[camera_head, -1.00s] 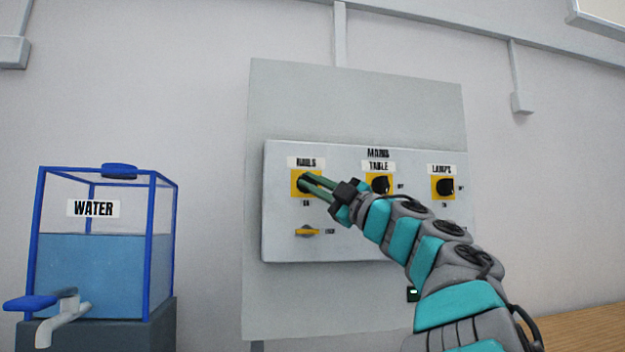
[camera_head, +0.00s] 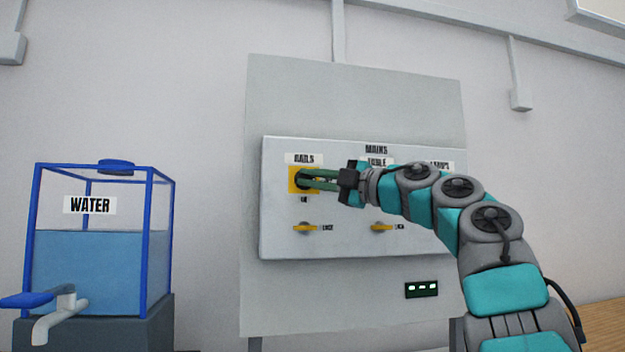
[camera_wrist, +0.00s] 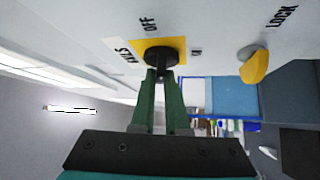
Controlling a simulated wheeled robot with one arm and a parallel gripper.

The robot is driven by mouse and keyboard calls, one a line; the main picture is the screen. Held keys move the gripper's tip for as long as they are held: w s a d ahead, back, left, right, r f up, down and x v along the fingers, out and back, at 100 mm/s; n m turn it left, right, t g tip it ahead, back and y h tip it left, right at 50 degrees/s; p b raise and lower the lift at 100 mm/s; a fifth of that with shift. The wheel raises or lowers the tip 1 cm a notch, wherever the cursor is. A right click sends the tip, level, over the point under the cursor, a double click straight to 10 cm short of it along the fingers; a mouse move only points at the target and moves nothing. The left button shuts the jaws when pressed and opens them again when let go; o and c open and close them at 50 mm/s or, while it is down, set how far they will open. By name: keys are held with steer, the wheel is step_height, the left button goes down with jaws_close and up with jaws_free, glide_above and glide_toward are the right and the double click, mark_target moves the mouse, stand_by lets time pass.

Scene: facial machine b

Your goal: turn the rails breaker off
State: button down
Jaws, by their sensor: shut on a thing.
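The rails breaker is a round black knob on a yellow square plate (camera_head: 294,186) under the RAILS label, at the left of the mains panel. In the wrist view its black knob (camera_wrist: 161,56) sits between OFF and a second mark too small to read. My gripper (camera_head: 306,181) reaches it from the right, with its green fingers shut on the knob. In the wrist view both fingertips (camera_wrist: 161,78) meet at the knob's handle. The fingers partly hide the knob in the head view, so its exact angle is hard to tell.
A yellow lock lever (camera_head: 305,228) is below the breaker, and another (camera_head: 382,228) is to its right. My arm covers the table and lamps breakers. A small green-lit display (camera_head: 421,289) is lower right. A water tank (camera_head: 90,270) stands left, with clear space between.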

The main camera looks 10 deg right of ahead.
steer(key=shift+a+f, duration=0.1)
steer(key=shift+a, duration=0.05)
stand_by(0.5)
steer(key=c, duration=0.9)
jaws_free()
steer(key=shift+s, duration=0.1)
steer(key=shift+b+v, duration=0.95)
steer(key=shift+v, duration=3)
